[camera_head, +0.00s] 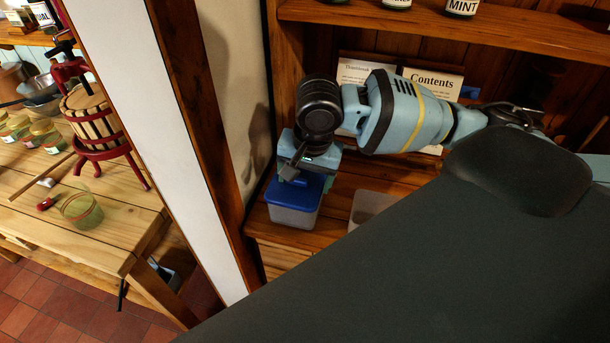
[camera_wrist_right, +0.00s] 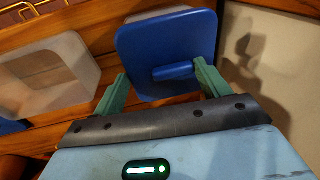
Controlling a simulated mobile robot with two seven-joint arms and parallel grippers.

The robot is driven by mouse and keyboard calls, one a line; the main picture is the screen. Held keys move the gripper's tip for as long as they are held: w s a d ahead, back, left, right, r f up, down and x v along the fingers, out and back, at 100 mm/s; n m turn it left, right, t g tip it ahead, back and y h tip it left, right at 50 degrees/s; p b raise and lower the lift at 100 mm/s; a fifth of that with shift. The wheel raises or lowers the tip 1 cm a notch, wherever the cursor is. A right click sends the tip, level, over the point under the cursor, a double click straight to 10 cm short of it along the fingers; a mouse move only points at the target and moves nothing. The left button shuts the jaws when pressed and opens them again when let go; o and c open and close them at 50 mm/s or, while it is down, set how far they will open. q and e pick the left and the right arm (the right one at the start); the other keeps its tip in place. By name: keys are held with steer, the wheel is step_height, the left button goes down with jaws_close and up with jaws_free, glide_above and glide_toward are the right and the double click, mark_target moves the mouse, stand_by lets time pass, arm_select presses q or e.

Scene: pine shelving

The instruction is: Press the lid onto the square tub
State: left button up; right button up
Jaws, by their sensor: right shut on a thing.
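The square tub (camera_head: 292,216) is pale and translucent and stands upright on the wooden shelf. The blue square lid (camera_head: 286,193) lies level over its top; I cannot tell whether it is pressed fully down. My right gripper (camera_head: 300,173) is above the lid, pointing down, and partly hides it. In the right wrist view the lid (camera_wrist_right: 140,50) has a raised blue handle (camera_wrist_right: 172,72) between the green fingers of my right gripper (camera_wrist_right: 160,85), which is shut on the lid. The tub is mostly hidden under the lid there. My left gripper is out of view.
An open translucent tub (camera_head: 366,205) stands just right of the square tub. A white wall post (camera_head: 155,140) is close on the left. Cards (camera_head: 433,80) lean at the back of the shelf, below jars (camera_head: 462,8). A wooden table (camera_head: 110,230) stands far left.

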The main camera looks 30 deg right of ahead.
steer(key=shift+f, duration=0.5)
stand_by(1.0)
steer(key=o, duration=1)
steer(key=shift+r, duration=0.1)
steer(key=shift+r, duration=3.45)
jaws_close()
steer(key=shift+f, duration=2.7)
